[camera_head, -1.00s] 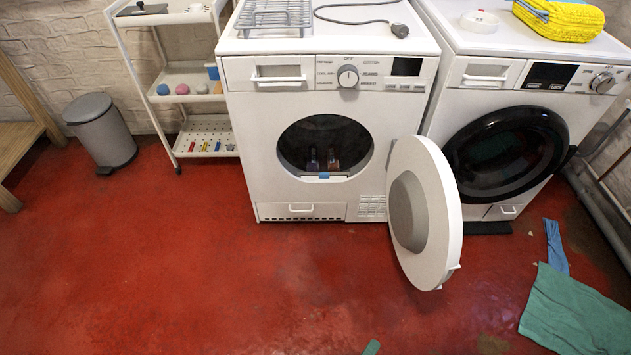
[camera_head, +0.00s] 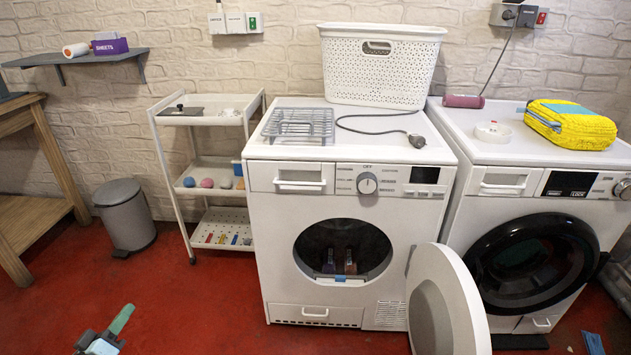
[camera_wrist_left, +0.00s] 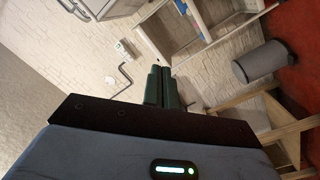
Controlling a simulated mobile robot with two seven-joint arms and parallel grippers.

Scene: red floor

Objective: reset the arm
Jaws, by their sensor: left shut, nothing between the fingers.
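My left gripper (camera_head: 120,320) shows at the lower left of the head view, over the red floor. Its green fingers are together and hold nothing. In the left wrist view the two green fingers (camera_wrist_left: 162,88) stand side by side, shut and empty, with the tilted wall and shelving behind them. No object touches them. My right gripper is not in view.
The white dryer (camera_head: 285,232) has its round door (camera_head: 447,305) open toward the floor. A second washer (camera_head: 480,200) stands right of it. A shelf cart (camera_head: 215,163), grey bin (camera_head: 127,217) and wooden bench (camera_head: 30,222) line the left. Red floor (camera_head: 200,300) between is clear.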

